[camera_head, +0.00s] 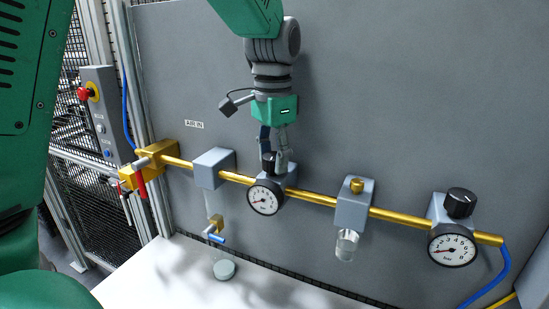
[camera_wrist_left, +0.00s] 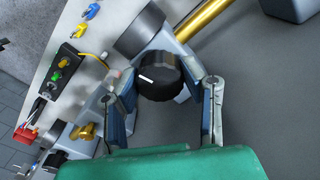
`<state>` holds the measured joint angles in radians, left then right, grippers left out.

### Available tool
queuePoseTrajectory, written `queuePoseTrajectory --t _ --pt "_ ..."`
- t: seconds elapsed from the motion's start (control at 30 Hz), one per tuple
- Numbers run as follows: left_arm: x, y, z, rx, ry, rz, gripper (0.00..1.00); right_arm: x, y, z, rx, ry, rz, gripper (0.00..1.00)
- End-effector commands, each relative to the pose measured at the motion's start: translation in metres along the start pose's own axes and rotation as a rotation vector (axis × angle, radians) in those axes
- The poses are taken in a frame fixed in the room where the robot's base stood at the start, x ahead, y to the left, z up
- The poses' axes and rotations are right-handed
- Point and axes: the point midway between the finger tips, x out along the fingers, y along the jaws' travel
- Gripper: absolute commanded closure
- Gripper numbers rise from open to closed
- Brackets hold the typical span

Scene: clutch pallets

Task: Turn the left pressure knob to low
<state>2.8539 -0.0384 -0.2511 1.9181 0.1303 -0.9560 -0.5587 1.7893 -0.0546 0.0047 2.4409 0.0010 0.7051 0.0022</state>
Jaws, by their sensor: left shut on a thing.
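The left pressure knob is a black ribbed knob with a white mark, and it sits on a grey regulator block on the brass pipe. In the left wrist view the knob (camera_wrist_left: 159,78) lies between the two fingers of my left gripper (camera_wrist_left: 163,95). In the head view my left gripper (camera_head: 274,143) comes down from above onto the knob (camera_head: 271,163), which it partly hides. The gripper is shut on the knob. The left gauge (camera_head: 264,199) with a white dial hangs just below, its red needle pointing to the lower left. My right gripper is in neither view.
A second black knob (camera_head: 461,203) with its gauge (camera_head: 452,249) is at the right end of the brass pipe (camera_head: 318,198). A grey block with a clear bowl (camera_head: 346,244) stands between. A white table (camera_head: 180,270) lies below. A red-button control box (camera_head: 101,115) is at left.

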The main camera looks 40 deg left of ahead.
Motion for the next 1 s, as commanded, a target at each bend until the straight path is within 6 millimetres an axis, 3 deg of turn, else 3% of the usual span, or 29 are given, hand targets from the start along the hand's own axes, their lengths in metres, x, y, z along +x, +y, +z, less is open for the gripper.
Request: queuePoseTrajectory --t 1.0 --pt "-0.0039 -0.0023 -0.0029 -0.969 0.015 -0.003 0.93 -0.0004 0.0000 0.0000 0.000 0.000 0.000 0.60"
